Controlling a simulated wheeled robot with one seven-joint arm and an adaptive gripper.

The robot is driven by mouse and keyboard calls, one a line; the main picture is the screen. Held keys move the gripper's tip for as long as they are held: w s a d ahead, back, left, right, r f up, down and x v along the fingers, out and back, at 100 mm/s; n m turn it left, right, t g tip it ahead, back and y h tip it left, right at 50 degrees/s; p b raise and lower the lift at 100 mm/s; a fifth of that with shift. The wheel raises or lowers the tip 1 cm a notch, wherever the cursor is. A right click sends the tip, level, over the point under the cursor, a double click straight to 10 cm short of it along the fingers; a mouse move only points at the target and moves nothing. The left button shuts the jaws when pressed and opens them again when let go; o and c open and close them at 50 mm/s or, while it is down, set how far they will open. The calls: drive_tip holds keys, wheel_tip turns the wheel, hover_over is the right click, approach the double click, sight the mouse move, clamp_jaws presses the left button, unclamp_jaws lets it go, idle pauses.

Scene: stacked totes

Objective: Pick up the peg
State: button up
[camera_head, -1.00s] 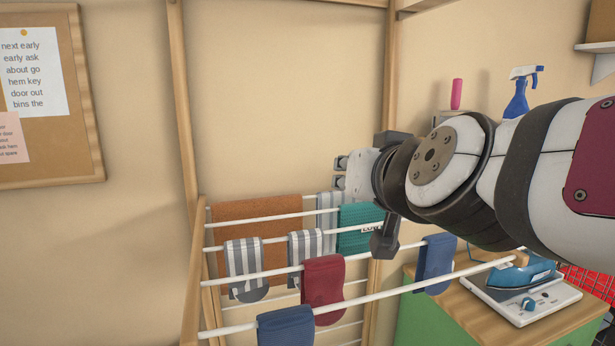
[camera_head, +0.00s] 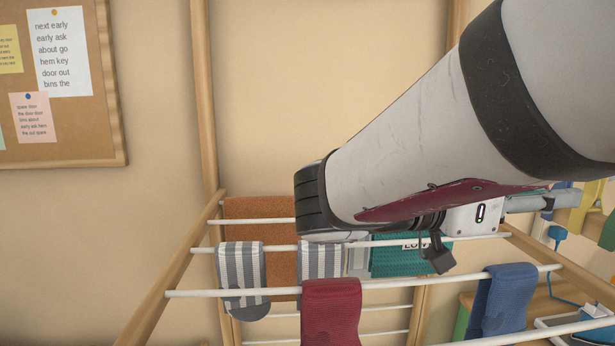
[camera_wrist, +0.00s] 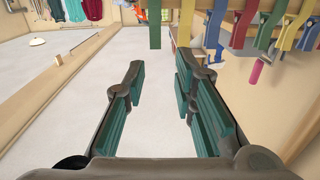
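Several coloured peg-like strips hang in a row at the top of the wrist view: a green peg (camera_wrist: 155,24), a yellow peg (camera_wrist: 187,22), a blue peg (camera_wrist: 215,24), and more to the right. Which one the task means cannot be told. In the head view, a yellow peg (camera_head: 590,205) shows at the right edge, partly behind my gripper (camera_head: 560,202). In the wrist view my gripper (camera_wrist: 162,74) is open, its green-padded fingers well apart with only floor between them. The hanging pegs lie beyond the fingertips, mostly ahead and to the right.
A drying rack (camera_head: 400,283) with socks and cloths stands below my arm, including a maroon sock (camera_head: 331,312) and a blue sock (camera_head: 508,292). A pink upright object (camera_wrist: 256,72) stands right of the fingers. A wooden rail (camera_wrist: 62,75) runs along the left.

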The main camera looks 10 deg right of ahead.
drive_tip(key=shift+s+d, duration=0.2)
drive_tip(key=d, duration=0.4)
drive_tip(key=d+p, duration=0.1)
drive_tip(key=d, duration=0.3)
drive_tip(key=s+d+p, duration=0.1)
drive_tip(key=d, duration=0.3)
drive_tip(key=shift+r, duration=0.15)
drive_tip(key=shift+w+d+p, duration=0.1)
drive_tip(key=shift+d+p, duration=0.2)
drive_tip(key=shift+d, duration=0.4)
drive_tip(key=shift+c, duration=0.6)
drive_tip(key=c, duration=0.4)
